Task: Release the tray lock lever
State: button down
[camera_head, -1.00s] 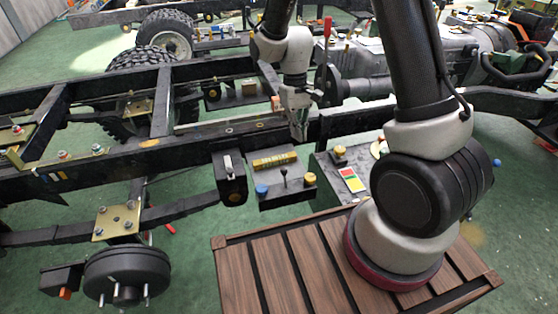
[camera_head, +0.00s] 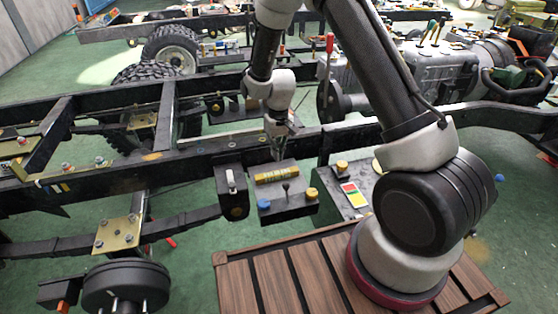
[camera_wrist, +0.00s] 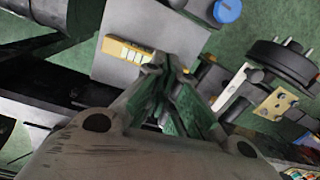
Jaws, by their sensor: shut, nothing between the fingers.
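A grey control box (camera_head: 290,203) fixed by the dark frame rail carries a short black lever (camera_head: 286,187), a yellow labelled block, a blue knob and a yellow knob. A black block left of it has a pale lever (camera_head: 231,180) on its face, also visible in the wrist view (camera_wrist: 238,86). I cannot tell which is the tray lock lever. My gripper (camera_head: 277,154) points down, shut and empty, just behind the yellow block (camera_head: 277,174). In the wrist view its fingertips (camera_wrist: 170,66) overlap the box edge beside the yellow block (camera_wrist: 125,50); contact is unclear.
Dark chassis rails (camera_head: 100,180) run across the scene. A brake drum (camera_head: 125,288) is at lower left. A second box with a coloured label (camera_head: 353,194) stands to the right. A red-handled upright lever (camera_head: 329,44) is farther back. Slatted wooden decking (camera_head: 290,275) lies in front.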

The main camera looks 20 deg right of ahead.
aim_at(287, 193)
jog(key=f, duration=0.9)
jog(key=shift+s+a, duration=0.2)
jog(key=shift+s, duration=0.1)
jog(key=shift+s+d+r, duration=0.1)
jog(key=shift+s+r, duration=0.3)
jog(key=shift+s, duration=0.25)
jog(key=shift+s+d+r, duration=0.1)
jog(key=shift+s+r, duration=0.3)
jog(key=shift+s, duration=0.2)
jog(key=shift+s+d+r, duration=0.1)
jog(key=shift+s+r, duration=0.1)
jog(key=shift+s, duration=0.35)
